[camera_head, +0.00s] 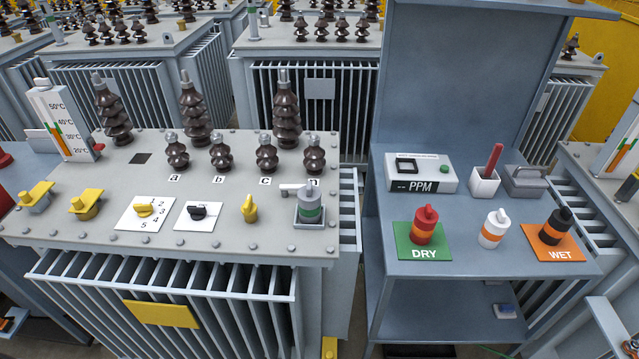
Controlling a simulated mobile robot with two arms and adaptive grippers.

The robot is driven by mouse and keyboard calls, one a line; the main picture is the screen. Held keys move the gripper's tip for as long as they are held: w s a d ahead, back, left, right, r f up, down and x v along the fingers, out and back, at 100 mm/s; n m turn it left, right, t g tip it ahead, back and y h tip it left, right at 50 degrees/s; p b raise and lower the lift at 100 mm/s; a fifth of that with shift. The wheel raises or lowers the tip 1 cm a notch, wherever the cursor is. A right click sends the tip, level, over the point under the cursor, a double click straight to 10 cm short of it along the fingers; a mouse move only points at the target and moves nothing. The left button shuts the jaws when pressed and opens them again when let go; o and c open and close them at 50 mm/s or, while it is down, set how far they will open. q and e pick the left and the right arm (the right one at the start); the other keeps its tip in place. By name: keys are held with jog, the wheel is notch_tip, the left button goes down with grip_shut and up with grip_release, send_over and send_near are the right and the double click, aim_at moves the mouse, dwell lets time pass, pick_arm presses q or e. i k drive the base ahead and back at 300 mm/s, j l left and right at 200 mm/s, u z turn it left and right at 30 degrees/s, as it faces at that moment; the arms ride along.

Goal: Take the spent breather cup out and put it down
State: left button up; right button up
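A black cup with an orange band (556,229) stands on the orange WET mat (543,253). Neither gripper is visible.
A PPM meter (421,180), a small white holder with a red stick (484,183) and a grey handled block (525,182) line the bench's back. Brown insulators (287,115) stand behind the breather cup; a yellow knob (250,208) is left of it. The bench's front edge is clear.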

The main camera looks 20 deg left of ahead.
aim_at(309, 196)
jog(key=j+z, duration=0.3)
jog(key=k+j+z, duration=0.15)
jog(key=j+z, duration=0.15)
jog(key=j, duration=0.2)
jog(key=k+j+z, duration=0.15)
jog(key=j+z, duration=0.15)
jog(key=k+j+z, duration=0.3)
jog(key=j, duration=0.15)
jog(key=k+j+z, duration=0.1)
jog(key=j+z, duration=0.2)
